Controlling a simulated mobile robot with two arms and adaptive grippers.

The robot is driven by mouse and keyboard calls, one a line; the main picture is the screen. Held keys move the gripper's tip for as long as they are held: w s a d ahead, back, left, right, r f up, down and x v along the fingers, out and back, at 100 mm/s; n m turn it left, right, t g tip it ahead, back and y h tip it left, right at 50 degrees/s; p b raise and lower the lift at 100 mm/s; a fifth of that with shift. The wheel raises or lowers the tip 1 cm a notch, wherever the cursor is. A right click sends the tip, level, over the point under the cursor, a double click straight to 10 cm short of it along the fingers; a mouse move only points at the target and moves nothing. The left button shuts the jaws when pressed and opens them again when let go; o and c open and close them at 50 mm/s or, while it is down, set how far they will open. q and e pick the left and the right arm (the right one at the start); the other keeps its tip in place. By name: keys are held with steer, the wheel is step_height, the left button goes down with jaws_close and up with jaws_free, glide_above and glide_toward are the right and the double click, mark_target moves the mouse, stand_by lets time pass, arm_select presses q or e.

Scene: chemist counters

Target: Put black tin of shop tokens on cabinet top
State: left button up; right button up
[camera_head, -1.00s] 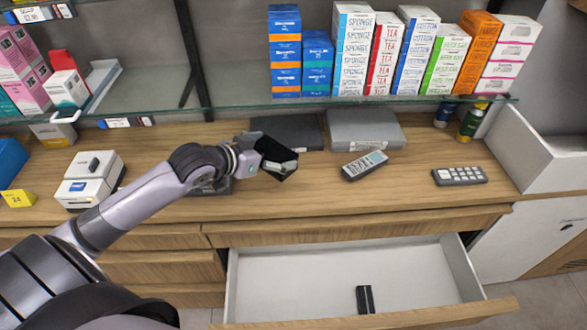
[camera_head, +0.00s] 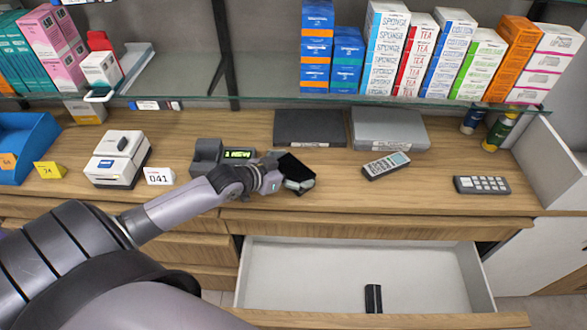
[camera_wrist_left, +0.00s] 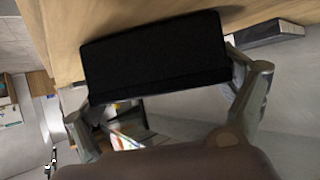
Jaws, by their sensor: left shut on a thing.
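My left gripper (camera_head: 297,182) is shut on the black tin (camera_head: 295,166) over the front part of the wooden cabinet top (camera_head: 415,205). In the left wrist view the black tin (camera_wrist_left: 155,58) is a dark flat box spanning the space between the two fingers of the gripper (camera_wrist_left: 168,92), with the wood surface close behind it. I cannot tell whether the tin touches the wood. My right gripper is in neither view.
A dark flat box (camera_head: 310,128), a grey box (camera_head: 390,132), a handheld device (camera_head: 386,166) and a keypad (camera_head: 482,185) lie on the top. A display unit (camera_head: 207,155) stands left of the tin. The drawer (camera_head: 330,280) below is open, with a small black item (camera_head: 373,298) inside.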

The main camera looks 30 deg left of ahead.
arm_select(q)
steer(key=shift+w, duration=0.1)
steer(key=o, duration=1.3)
steer(key=shift+f, duration=0.1)
steer(key=shift+r, duration=0.2)
steer(key=shift+s, duration=0.3)
steer(key=v, duration=1.1)
steer(key=shift+s, duration=0.2)
steer(key=shift+a+r, duration=0.1)
steer(key=shift+r, duration=0.05)
